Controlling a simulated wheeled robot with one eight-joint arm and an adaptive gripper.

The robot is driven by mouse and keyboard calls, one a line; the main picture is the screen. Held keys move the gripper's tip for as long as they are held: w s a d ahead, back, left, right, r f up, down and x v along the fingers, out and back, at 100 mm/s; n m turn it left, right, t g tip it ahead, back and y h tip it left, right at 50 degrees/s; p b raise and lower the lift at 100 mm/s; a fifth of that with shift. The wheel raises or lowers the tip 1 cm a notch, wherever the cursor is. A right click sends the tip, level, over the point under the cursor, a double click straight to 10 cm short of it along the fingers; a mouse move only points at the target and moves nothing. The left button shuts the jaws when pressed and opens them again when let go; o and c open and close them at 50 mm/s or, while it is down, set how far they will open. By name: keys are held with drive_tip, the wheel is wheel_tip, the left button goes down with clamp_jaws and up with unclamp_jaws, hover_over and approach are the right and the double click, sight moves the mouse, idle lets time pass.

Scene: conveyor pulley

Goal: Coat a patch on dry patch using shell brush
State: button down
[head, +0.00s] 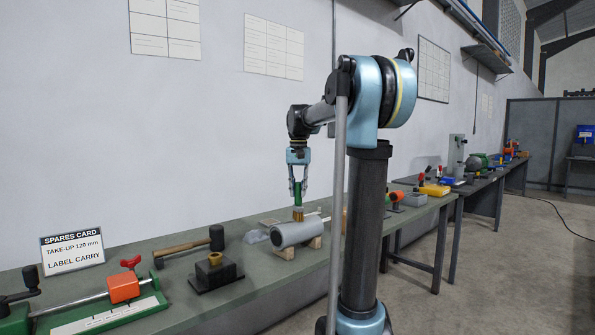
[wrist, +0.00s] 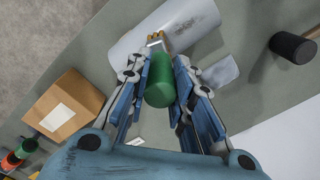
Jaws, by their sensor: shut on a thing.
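My gripper (head: 298,193) is shut on the shell brush, whose green handle (wrist: 160,84) points down between the fingers in the head view. A darker, streaky patch (wrist: 187,32), likely the dry patch, shows on the shell just right of the bristles. My gripper (wrist: 160,82) hides part of the shell's near side.
A pale grey tray-like piece (wrist: 220,72) lies beside the shell. A cardboard box (wrist: 70,105) sits on the other side. Bare bench top (head: 262,268) shows in front.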

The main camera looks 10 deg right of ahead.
drive_tip(key=shift+s+a+r, duration=0.15)
drive_tip(key=shift+a+r, duration=0.1)
drive_tip(key=shift+a, duration=0.05)
drive_tip(key=r, duration=0.3)
drive_tip(key=shift+d+r, duration=0.2)
drive_tip(key=shift+r, duration=2.05)
drive_tip(key=shift+d, duration=0.1)
